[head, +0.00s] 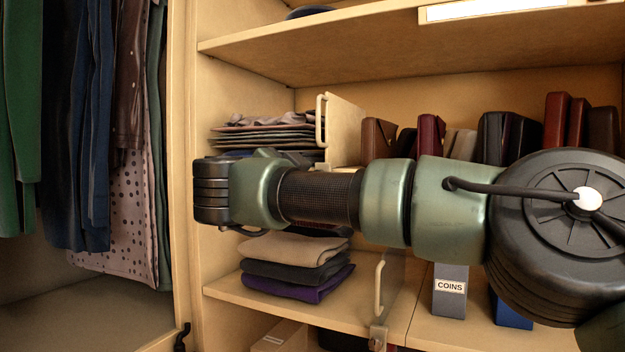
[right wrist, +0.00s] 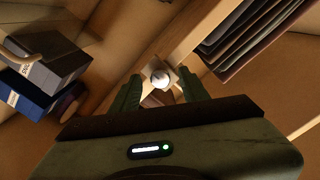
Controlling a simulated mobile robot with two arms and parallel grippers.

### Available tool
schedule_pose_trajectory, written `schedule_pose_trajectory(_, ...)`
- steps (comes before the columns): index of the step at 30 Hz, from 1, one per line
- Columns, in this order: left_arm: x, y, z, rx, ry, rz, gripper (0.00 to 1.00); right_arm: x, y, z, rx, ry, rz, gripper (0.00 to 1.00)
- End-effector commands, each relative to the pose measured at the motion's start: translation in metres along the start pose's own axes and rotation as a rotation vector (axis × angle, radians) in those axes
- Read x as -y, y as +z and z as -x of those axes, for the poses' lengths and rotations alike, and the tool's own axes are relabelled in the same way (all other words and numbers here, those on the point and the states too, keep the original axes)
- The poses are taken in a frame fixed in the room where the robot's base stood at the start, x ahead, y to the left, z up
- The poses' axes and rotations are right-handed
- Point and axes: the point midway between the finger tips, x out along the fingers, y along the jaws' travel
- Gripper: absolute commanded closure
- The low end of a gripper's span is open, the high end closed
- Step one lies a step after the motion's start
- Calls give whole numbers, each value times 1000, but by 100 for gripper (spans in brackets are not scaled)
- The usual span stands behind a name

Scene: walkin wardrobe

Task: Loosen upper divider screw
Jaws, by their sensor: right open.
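The upper divider (head: 345,128) is an upright wooden panel with a pale loop handle on its front edge, standing on the middle shelf in the head view. My right arm crosses in front of its lower part and that shelf's front edge. In the right wrist view, a round, pale grey screw head (right wrist: 160,78) sits on a wooden piece, straight ahead between my right gripper's fingertips (right wrist: 160,75). The fingers are apart, one on each side of it; contact is not visible. In the head view those fingers are hidden. My left gripper is not in view.
A stack of thin folded clothes (head: 265,138) lies left of the divider, and brown and red leather goods (head: 430,135) stand right. Below are folded clothes (head: 295,265), a lower divider (head: 398,285) with its own handle, and a COINS box (head: 450,290). Clothes hang at left.

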Motion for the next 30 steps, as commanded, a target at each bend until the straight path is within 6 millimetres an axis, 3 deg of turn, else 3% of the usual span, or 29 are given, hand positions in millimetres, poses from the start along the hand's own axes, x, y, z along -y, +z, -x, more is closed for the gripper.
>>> schedule_pose_trajectory(9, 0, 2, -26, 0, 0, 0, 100, -1, 4, 49, 1, -5, 1, 55)
schedule_pose_trajectory(15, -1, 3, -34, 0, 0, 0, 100, 0, 3, 73, 1, -2, 2, 55)
schedule_pose_trajectory(30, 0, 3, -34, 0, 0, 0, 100, 0, 2, 77, 3, 0, 3, 55)
